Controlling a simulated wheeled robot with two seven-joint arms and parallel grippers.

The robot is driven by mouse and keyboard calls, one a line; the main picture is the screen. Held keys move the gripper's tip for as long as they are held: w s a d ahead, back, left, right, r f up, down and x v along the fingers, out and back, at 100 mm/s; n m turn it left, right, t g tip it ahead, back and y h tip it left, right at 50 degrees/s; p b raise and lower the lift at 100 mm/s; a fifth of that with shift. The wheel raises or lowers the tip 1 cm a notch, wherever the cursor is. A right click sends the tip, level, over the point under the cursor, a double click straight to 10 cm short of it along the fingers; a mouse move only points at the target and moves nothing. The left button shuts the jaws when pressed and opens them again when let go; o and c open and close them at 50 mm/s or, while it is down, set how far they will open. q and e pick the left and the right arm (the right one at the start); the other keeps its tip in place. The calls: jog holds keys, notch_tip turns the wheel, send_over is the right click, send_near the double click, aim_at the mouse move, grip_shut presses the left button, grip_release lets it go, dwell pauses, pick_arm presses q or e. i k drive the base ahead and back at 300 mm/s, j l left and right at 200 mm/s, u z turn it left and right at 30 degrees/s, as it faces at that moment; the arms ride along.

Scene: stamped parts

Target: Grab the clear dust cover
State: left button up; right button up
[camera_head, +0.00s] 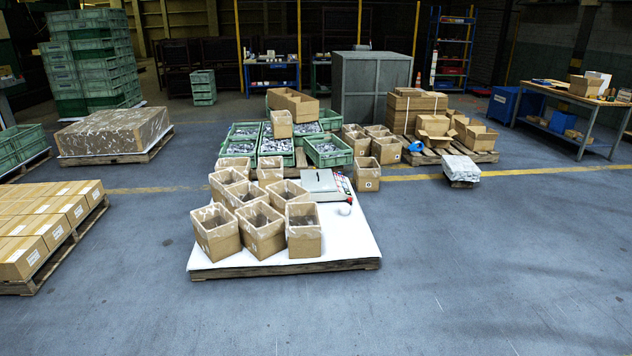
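Clear, wrinkled plastic film (112,130) lies over a block of brown boxes on a pallet at the left back. A smaller whitish, crumpled cover (460,168) sits on a small stack at the right of the middle. I cannot tell which of these is the clear dust cover. Thin, clear-looking liners also show at the rims of the open brown boxes (262,243) in front. Neither of my grippers nor my arms are in view.
A low pallet with a white sheet (348,235) holds the open boxes and a scale-like device (320,184). Green crates (328,150) with metal parts stand behind. Closed cartons (45,225) fill a pallet at left. The floor (480,270) at front and right is clear.

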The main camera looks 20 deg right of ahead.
aim_at(320, 180)
jog(key=i+l+z, duration=0.65)
jog(key=z, duration=0.2)
jog(key=i+l+z, duration=0.1)
jog(key=i+z, duration=1)
jog(key=i, duration=1.6)
jog(key=i+j+u, duration=0.2)
jog(key=i, duration=0.3)
jog(key=i+u, duration=0.25)
jog(key=i, duration=0.2)
jog(key=i+l+u, duration=0.2)
jog(key=i, duration=0.3)
jog(key=i+u, duration=0.2)
jog(key=i, duration=0.25)
jog(key=i+l+u, duration=0.2)
jog(key=i, duration=0.25)
jog(key=i+l+u, duration=0.25)
jog(key=i+l, duration=0.15)
jog(key=i, duration=0.05)
